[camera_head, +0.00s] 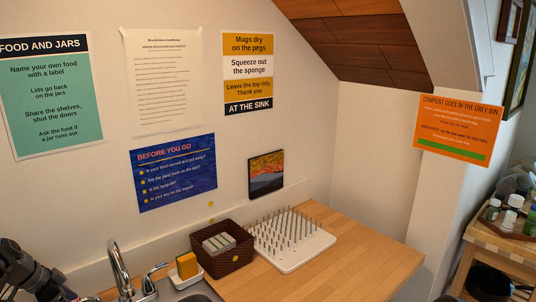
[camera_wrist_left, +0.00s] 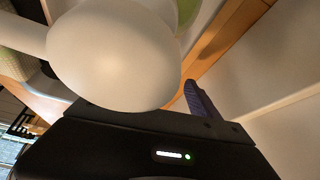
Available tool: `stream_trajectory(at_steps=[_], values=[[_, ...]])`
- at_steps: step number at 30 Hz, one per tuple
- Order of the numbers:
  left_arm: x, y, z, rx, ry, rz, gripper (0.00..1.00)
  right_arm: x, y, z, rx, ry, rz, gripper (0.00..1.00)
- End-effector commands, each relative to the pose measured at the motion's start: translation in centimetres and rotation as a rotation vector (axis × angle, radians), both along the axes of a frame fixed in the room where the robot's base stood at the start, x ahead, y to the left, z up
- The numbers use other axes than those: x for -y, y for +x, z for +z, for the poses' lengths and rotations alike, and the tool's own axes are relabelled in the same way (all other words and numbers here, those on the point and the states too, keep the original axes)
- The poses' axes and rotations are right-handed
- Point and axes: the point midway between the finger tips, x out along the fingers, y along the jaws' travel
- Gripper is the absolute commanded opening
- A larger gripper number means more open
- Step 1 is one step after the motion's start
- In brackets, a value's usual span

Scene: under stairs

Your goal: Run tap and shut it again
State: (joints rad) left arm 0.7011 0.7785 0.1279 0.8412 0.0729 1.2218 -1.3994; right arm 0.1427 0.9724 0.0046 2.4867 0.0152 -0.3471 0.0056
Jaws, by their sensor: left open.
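The chrome tap (camera_head: 120,266) stands at the sink (camera_head: 192,297) in the lower left of the head view, its curved spout raised. A small lever handle (camera_head: 157,269) sits just right of the spout. I cannot tell whether water runs, as the spout's lower end is at the picture edge. My left arm comes in left of the tap. In the left wrist view my left gripper (camera_wrist_left: 196,98) is open, with one finger visible; a large pale rounded thing (camera_wrist_left: 115,55) close to the camera hides the rest. My right gripper is not in view.
A yellow and green sponge (camera_head: 187,265) in a white holder sits right of the tap. Beyond are a brown basket (camera_head: 221,262) and a white peg rack (camera_head: 290,240). The wooden counter (camera_head: 345,262) is clear to the right. Posters hang on the wall behind.

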Motion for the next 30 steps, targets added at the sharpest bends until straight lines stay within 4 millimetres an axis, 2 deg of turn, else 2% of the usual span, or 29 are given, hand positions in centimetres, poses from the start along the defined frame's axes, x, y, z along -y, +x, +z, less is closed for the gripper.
stream_trajectory(at_steps=[10,24,30], values=[[0.0,0.0,0.6,0.0,0.0,-0.001,0.73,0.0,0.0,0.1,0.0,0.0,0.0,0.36],[0.0,0.0,6.1,0.001,0.001,0.0,0.73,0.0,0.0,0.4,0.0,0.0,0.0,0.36],[0.0,0.0,7.0,-0.001,-0.001,0.0,0.73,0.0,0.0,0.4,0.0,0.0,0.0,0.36]])
